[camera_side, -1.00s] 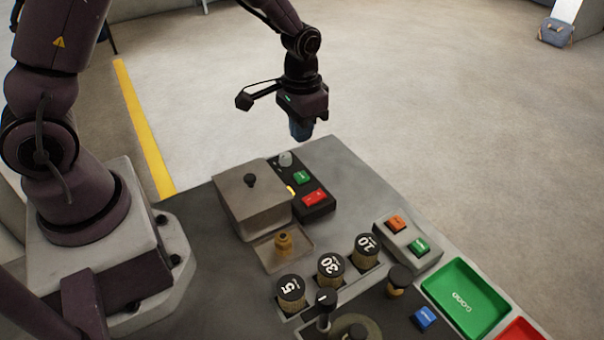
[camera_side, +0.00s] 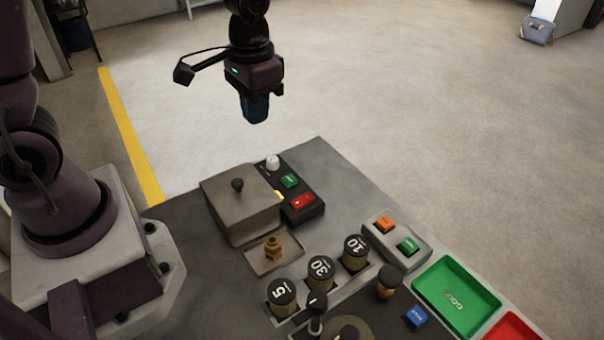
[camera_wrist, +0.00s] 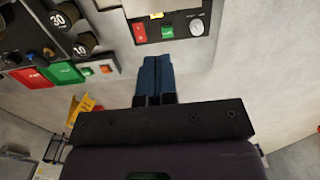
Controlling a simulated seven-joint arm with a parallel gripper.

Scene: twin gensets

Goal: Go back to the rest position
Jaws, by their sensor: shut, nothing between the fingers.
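My gripper (camera_side: 255,108) hangs in the air above and behind the far edge of the work table, pointing down. Its blue fingers are together and empty. In the wrist view the gripper (camera_wrist: 154,60) shows its fingers pressed side by side, with the control box (camera_wrist: 168,22) beyond their tips. That box carries a red button (camera_side: 303,201), a green button (camera_side: 290,181) and a pale round knob (camera_side: 273,162). The fingers are well apart from everything on the table.
On the table (camera_side: 330,165) stand a grey box with a black knob (camera_side: 238,185), a brass fitting (camera_side: 273,247), several numbered weights (camera_side: 319,270), a two-button box (camera_side: 397,241), a blue block (camera_side: 416,317), a green tray (camera_side: 455,297) and a red tray (camera_side: 518,328). Air around my gripper is clear.

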